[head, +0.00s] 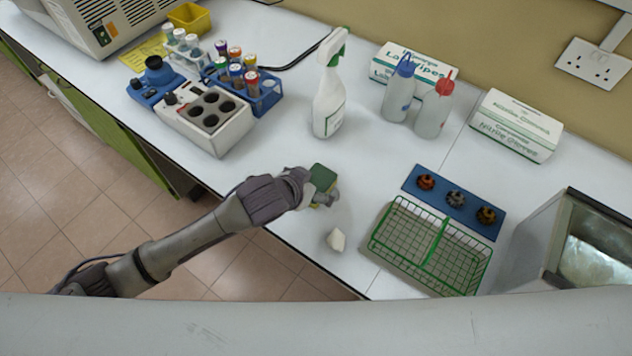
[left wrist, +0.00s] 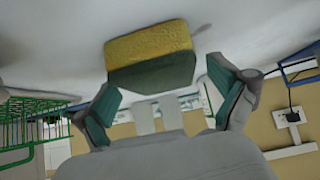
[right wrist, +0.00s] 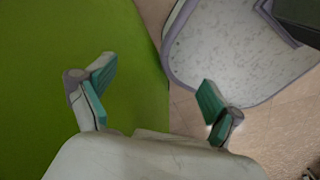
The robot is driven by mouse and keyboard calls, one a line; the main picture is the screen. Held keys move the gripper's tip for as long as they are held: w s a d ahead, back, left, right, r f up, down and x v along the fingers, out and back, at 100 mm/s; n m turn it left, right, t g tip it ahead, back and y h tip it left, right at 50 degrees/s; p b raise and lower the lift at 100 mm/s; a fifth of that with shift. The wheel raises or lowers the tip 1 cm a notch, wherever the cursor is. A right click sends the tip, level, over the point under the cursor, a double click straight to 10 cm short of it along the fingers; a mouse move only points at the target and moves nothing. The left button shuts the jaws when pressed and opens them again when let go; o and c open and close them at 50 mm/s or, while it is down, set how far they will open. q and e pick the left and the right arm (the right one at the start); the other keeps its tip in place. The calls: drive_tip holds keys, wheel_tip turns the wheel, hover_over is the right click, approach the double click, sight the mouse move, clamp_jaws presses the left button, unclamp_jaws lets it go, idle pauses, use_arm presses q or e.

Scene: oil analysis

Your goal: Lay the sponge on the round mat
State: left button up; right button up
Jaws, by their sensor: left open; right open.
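The sponge (head: 322,178), green on one side and yellow on the other, is on the white bench near its front edge. In the left wrist view the sponge (left wrist: 150,45) shows its yellow and dark green sides just beyond and between the fingertips. My left gripper (head: 318,192) is open at the sponge; in the left wrist view the fingers (left wrist: 162,82) stand apart on either side, with no clear grip. My right gripper (right wrist: 155,75) is open and empty, away from the bench top. I see no round mat in any view.
A white lump (head: 336,240) lies near the bench edge. A green wire basket (head: 437,232) and a blue tray (head: 454,200) are to the right. A spray bottle (head: 329,100) stands behind the sponge. A block with dark wells (head: 205,118) and a tube rack (head: 262,100) are left.

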use_arm(q)
drive_tip(key=c, duration=0.8)
